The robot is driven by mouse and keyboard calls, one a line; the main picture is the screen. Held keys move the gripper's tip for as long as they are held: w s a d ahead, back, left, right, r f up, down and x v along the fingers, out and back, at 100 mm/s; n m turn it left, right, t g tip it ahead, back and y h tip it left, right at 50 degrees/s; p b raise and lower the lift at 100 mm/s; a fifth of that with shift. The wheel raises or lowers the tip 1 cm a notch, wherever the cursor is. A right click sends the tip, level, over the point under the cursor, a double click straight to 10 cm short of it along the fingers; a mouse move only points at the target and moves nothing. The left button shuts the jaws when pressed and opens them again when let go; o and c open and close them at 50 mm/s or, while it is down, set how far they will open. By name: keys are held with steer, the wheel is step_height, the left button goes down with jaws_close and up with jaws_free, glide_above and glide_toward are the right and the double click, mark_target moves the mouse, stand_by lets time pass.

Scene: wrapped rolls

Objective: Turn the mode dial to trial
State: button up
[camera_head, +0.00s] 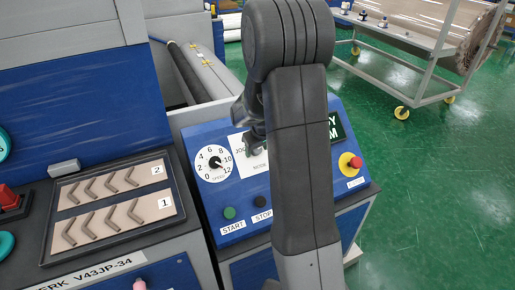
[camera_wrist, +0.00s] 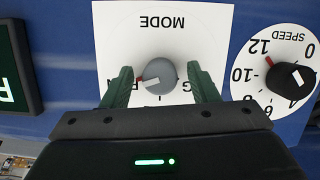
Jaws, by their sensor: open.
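The mode dial (camera_wrist: 160,76) is a round grey knob on a white MODE plate (camera_wrist: 213,30), upside down in the wrist view. Its red and white mark points left and slightly down, towards a partly covered label. Another label, ending in G, shows at its right. A label below the knob is mostly hidden. My gripper (camera_wrist: 162,82) is open, with one green finger on each side of the knob. I cannot tell whether the fingers touch it. In the head view my gripper (camera_head: 253,145) is in front of the plate (camera_head: 240,165), and my arm covers its right part.
The speed dial (camera_wrist: 290,80) is close to the right finger; it also shows in the head view (camera_head: 214,163). A green START button (camera_head: 229,213), a dark STOP button (camera_head: 260,201) and a red-and-yellow stop button (camera_head: 354,163) sit on the panel. A dark sign (camera_wrist: 14,70) is at the left.

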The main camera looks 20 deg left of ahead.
steer(key=c, duration=1)
steer(key=shift+f+n+b, duration=0.1)
steer(key=shift+n+b, duration=0.2)
steer(key=shift+b, duration=0.15)
steer(key=shift+f+n+t+b, duration=0.15)
steer(key=shift+n+t+b, duration=0.15)
steer(key=shift+n+b, duration=0.65)
steer(key=n+t+b, duration=0.1)
steer(key=n+b, duration=0.2)
steer(key=shift+s+h+b, duration=0.15)
steer(key=shift+h+b, duration=0.15)
steer(key=shift+b, duration=0.05)
steer(key=n+t+b, duration=0.1)
steer(key=n+b, duration=0.2)
steer(key=shift+n, duration=0.25)
steer(key=shift+n+t+b, duration=0.6)
steer(key=shift+n+b, duration=0.9)
steer(key=shift+n, duration=0.3)
